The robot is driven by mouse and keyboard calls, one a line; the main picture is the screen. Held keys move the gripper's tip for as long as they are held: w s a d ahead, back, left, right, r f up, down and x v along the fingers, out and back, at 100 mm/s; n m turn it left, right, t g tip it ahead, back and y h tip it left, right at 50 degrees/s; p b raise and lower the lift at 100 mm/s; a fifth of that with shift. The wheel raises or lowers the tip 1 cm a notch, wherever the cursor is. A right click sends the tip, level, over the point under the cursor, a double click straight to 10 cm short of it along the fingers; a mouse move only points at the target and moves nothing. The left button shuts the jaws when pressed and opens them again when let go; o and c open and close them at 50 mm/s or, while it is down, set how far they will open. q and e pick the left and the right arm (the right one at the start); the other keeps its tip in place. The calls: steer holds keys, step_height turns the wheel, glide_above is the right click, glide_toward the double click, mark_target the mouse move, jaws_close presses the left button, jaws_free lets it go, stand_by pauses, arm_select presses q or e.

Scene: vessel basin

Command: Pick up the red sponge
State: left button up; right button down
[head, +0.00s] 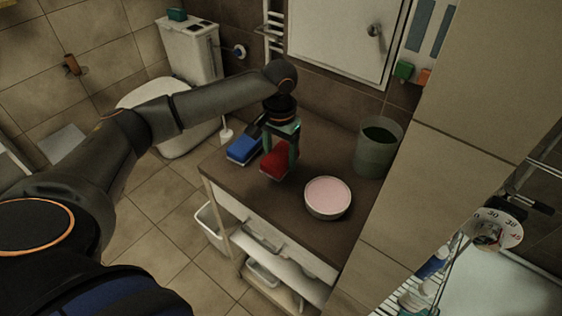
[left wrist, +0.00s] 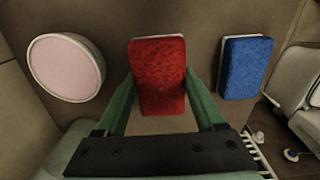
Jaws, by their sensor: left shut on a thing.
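The red sponge (head: 276,162) is at my left gripper (head: 281,152) over the brown countertop in the head view. In the left wrist view the red sponge (left wrist: 158,78) fills the space between the two green fingers of my left gripper (left wrist: 160,95), with a pale layer showing at its far edge. The gripper is shut on it. I cannot tell whether the sponge still touches the countertop. My right gripper is in neither view.
A blue sponge (head: 243,149) lies just left of the gripper; it also shows in the left wrist view (left wrist: 246,68). A round pink-filled bowl (head: 328,197) and a grey-green bin (head: 378,149) stand to the right on the countertop (head: 285,215). A tiled wall (head: 450,110) bounds the right side.

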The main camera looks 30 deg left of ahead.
arm_select(q)
steer(key=s+d+r, duration=0.1)
steer(key=s+r, duration=0.8)
steer(key=s, duration=0.4)
steer(key=shift+s+d, duration=0.2)
steer(key=shift+s, duration=0.05)
